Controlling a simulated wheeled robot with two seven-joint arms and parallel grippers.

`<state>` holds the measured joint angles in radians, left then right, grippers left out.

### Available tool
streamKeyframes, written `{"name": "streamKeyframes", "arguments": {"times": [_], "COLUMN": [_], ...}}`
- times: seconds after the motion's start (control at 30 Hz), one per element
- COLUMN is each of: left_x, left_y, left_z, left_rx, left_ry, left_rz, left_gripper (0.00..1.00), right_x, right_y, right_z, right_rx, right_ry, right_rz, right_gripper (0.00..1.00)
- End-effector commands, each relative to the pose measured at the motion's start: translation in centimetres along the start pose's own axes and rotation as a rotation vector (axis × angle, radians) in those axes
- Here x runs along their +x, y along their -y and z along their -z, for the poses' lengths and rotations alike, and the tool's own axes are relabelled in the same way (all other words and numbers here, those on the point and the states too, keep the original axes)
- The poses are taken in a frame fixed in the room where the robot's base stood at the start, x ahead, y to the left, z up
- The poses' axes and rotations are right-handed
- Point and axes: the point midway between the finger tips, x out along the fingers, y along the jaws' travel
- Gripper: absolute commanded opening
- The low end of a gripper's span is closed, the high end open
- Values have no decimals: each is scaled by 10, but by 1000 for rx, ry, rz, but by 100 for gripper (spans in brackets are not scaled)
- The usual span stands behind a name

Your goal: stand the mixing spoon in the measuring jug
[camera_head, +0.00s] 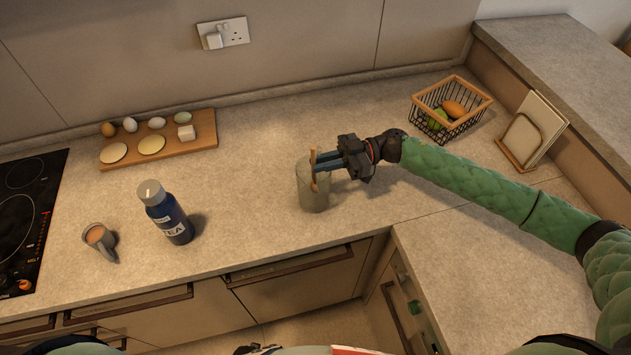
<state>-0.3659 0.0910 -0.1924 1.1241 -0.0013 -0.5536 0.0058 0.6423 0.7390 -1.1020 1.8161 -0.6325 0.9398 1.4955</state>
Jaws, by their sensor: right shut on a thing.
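My right gripper (318,161) is at the jug's top, reaching in from the right. It is shut on the mixing spoon (315,172), a thin brown wooden piece that shows upright at the fingertips. The spoon's lower part overlaps the jug in the picture. I cannot tell whether its lower end is inside the jug or in front of it. My left gripper is not in view.
A wire fruit basket (466,121) and a napkin holder (519,157) stand at the right. The hob (22,225) is far left. Worktop around the jug is clear.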

Motion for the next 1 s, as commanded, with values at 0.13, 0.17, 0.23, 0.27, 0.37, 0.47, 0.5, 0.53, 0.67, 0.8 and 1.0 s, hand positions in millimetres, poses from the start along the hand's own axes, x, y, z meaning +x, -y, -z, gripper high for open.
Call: {"name": "streamKeyframes", "arguments": {"times": [0.13, 0.17, 0.23, 0.27, 0.37, 0.47, 0.5, 0.53, 0.67, 0.8, 1.0], "left_x": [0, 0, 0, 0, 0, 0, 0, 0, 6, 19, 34], "left_y": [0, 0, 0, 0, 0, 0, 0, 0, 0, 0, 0], "left_z": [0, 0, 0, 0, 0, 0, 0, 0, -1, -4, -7], "left_rx": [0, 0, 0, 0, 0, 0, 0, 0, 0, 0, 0], "left_ry": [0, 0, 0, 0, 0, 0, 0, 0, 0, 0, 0], "left_rz": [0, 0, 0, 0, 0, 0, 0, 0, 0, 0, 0], "left_gripper": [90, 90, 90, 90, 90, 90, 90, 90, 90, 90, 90], "right_x": [0, 0, 0, 0, 0, 0, 0, -1, -8, -27, -58], "right_y": [0, 0, 0, 0, 0, 0, 0, 0, 0, 0, 0], "right_z": [0, 0, 0, 0, 0, 0, 0, -1, -3, -6, -4], "right_rx": [0, 0, 0, 0, 0, 0, 0, 0, 1, 0, 0], "right_ry": [0, 0, 0, 0, 0, 0, 0, 1, 2, 2, 2], "right_rz": [0, 0, 0, 0, 0, 0, 0, 0, -1, -2, -2], "right_gripper": [15, 21, 34, 38, 38, 38, 38, 38, 38, 38, 38]}}
